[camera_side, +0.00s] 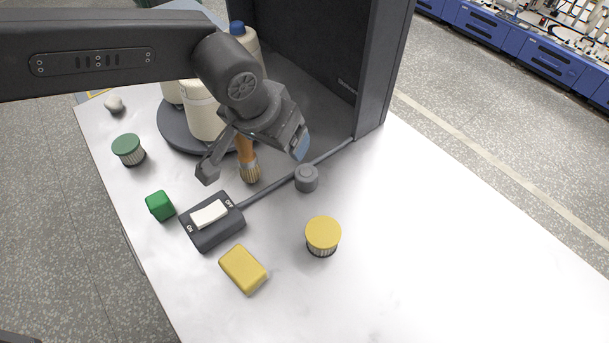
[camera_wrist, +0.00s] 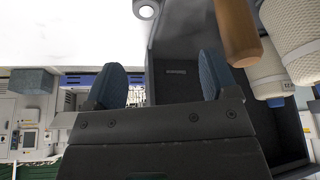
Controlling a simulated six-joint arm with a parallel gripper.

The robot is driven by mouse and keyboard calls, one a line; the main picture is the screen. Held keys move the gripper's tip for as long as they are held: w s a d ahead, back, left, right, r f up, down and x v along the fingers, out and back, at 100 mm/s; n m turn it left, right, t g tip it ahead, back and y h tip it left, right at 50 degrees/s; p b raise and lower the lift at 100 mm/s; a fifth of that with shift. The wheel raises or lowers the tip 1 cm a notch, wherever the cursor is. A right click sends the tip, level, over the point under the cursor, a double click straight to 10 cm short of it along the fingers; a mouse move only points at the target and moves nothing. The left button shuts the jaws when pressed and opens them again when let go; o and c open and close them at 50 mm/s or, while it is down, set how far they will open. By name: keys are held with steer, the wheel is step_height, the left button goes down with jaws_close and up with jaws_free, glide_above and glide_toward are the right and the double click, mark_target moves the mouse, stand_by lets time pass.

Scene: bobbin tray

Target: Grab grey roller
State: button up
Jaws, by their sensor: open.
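The grey roller (camera_side: 306,178) is a small, short grey cylinder on the white table, beside the dark strip or cable at the foot of the dark box. In the wrist view the grey roller (camera_wrist: 146,9) shows at the top edge, partly cut off. My gripper (camera_side: 255,156) is open, above the table and to the left of the roller in the side view, apart from it. In the wrist view my gripper (camera_wrist: 161,78) shows two blue-padded fingers spread apart with nothing between them.
A wooden-handled brush (camera_side: 250,171) stands close by my gripper. Cream bobbins (camera_side: 203,112) stand on a dark round tray (camera_side: 172,130) behind. A switch box (camera_side: 213,233), yellow block (camera_side: 242,269), yellow-topped jar (camera_side: 323,234), green block (camera_side: 160,206) and green-topped jar (camera_side: 128,149) lie around. The right table is clear.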

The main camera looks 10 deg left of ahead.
mark_target(305, 173)
steer(key=x, duration=0.3)
steer(key=d+x, duration=0.1)
steer(key=x, duration=0.2)
steer(key=s+d+x, duration=0.1)
steer(key=x, duration=0.3)
steer(key=shift+s+d+f, duration=0.1)
steer(key=shift+x, duration=2.9)
steer(key=shift+c, duration=0.3)
steer(key=c, duration=1)
steer(key=shift+o, duration=0.2)
